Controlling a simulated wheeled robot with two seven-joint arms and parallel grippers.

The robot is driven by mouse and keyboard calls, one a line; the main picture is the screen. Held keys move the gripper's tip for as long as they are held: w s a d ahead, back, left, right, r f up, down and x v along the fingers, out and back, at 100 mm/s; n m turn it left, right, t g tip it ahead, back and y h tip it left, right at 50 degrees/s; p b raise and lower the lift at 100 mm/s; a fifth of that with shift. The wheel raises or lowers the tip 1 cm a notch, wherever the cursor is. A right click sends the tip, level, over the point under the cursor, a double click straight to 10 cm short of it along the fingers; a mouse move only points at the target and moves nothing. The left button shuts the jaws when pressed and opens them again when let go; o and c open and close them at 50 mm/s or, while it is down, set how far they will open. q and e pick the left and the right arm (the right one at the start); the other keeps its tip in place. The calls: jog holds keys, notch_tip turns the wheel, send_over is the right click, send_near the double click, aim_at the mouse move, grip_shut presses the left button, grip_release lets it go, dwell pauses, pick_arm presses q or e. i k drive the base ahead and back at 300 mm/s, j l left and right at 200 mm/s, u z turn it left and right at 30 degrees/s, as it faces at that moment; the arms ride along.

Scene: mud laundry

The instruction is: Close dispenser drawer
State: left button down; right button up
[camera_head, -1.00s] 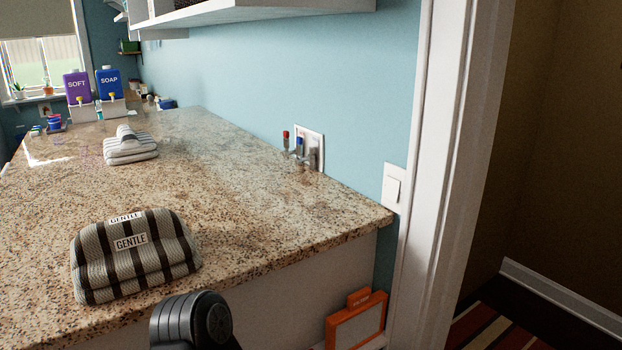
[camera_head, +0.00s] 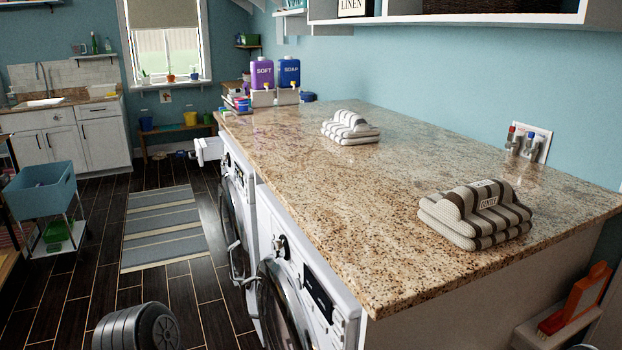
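A white dispenser drawer (camera_head: 208,150) sticks out to the left from the upper front of the far white machine (camera_head: 239,184), so it stands open. It is small and distant, and its inside is hard to make out. The near white machine (camera_head: 306,290) has a round dark door and a dark panel. Neither of my grippers shows. Only a dark rounded part of my own arm is at the bottom left, well short of the drawer.
A granite counter (camera_head: 400,240) covers the machines, with two striped bundles (camera_head: 476,213) (camera_head: 350,128) on it. A striped rug (camera_head: 162,235) lies on the dark floor left of the machines. A cart with a blue basket (camera_head: 42,190) stands far left. The floor between is mostly clear.

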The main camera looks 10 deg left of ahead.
aim_at(210, 149)
jog(key=i+j+u, duration=0.1)
jog(key=j, duration=0.35)
jog(key=i+j+u, duration=0.1)
jog(key=j, duration=0.3)
jog(key=i+j+u, duration=0.15)
jog(key=j, duration=0.25)
jog(key=i+j+u, duration=0.1)
jog(key=i+j, duration=0.4)
jog(key=i, duration=0.3)
jog(key=i+j+u, duration=0.15)
jog(key=i, duration=0.35)
jog(key=i+j, duration=0.25)
jog(key=i, duration=0.25)
jog(key=i+j, duration=0.25)
jog(key=i, duration=0.2)
jog(key=i+j, duration=0.25)
jog(key=i, duration=0.25)
jog(key=i+j, duration=0.25)
jog(key=i, duration=0.25)
jog(key=i+j, duration=0.25)
jog(key=i, duration=0.2)
jog(key=z, duration=1.2)
